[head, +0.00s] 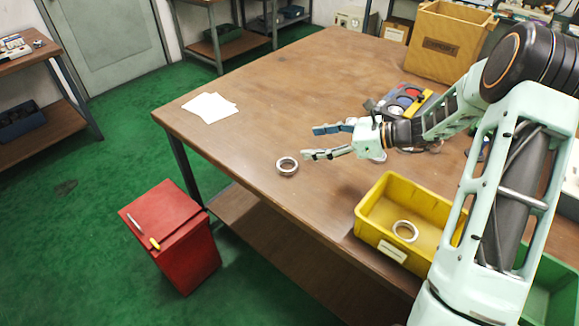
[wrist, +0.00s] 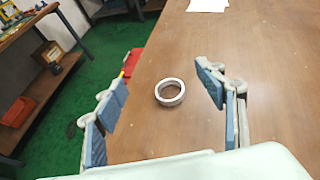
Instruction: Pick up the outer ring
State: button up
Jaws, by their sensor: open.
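A silver metal ring (head: 287,166) lies flat on the wooden table, near its front edge in the head view. It also shows in the wrist view (wrist: 158,96), ahead of my gripper and between the lines of the two fingers. A second ring (head: 405,231) lies inside the yellow bin. I cannot tell from their look which is the outer ring. My gripper (head: 312,142) is open and empty, just to the right of the ring on the table and apart from it. In the wrist view, its blue-padded fingers (wrist: 160,84) are spread wide.
The yellow bin (head: 366,228) stands at the table's front right, beside a green bin (head: 553,290). Tools and a cardboard box (head: 445,45) are behind my arm. White papers (head: 210,107) lie at the left corner. A red cabinet (head: 178,240) stands on the floor. The table's middle (head: 290,90) is clear.

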send_near(288, 164)
jog(key=shift+x, duration=0.95)
jog(key=x, duration=0.6)
jog(key=shift+a+f, duration=0.15)
jog(key=shift+a, duration=0.1)
jog(key=c, duration=1.3)
